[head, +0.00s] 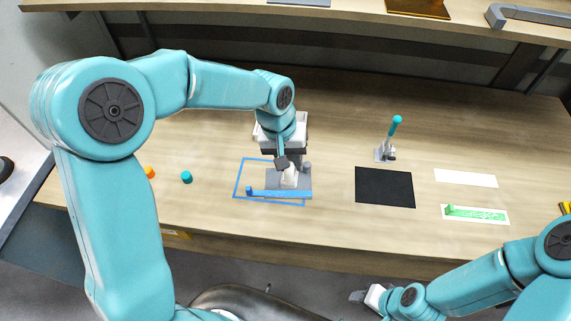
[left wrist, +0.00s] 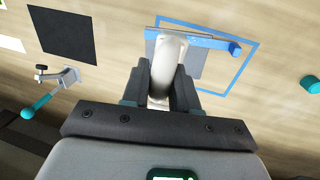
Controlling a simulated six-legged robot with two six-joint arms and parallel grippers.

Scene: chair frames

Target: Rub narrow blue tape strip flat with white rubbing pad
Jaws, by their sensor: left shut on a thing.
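A narrow blue tape strip (head: 270,193) lies along the near edge of a grey plate (head: 276,181), with a raised blue end at its left. The strip also shows in the left wrist view (left wrist: 208,41). My left gripper (head: 287,165) is shut on the white rubbing pad (left wrist: 168,62), over the plate. The pad's far end reaches the strip in the left wrist view; I cannot tell whether it touches. The pad (head: 289,179) is partly hidden by the fingers in the head view. My right gripper (head: 366,297) is off the table's front edge, its jaw state unclear.
A blue outline (head: 236,180) surrounds the plate area. To the right are a black mat (head: 384,187), a teal-handled lever (head: 396,122), a white sheet (head: 465,178) and a green strip on a white card (head: 475,222). Teal (head: 187,177) and orange (head: 150,172) pieces stand left.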

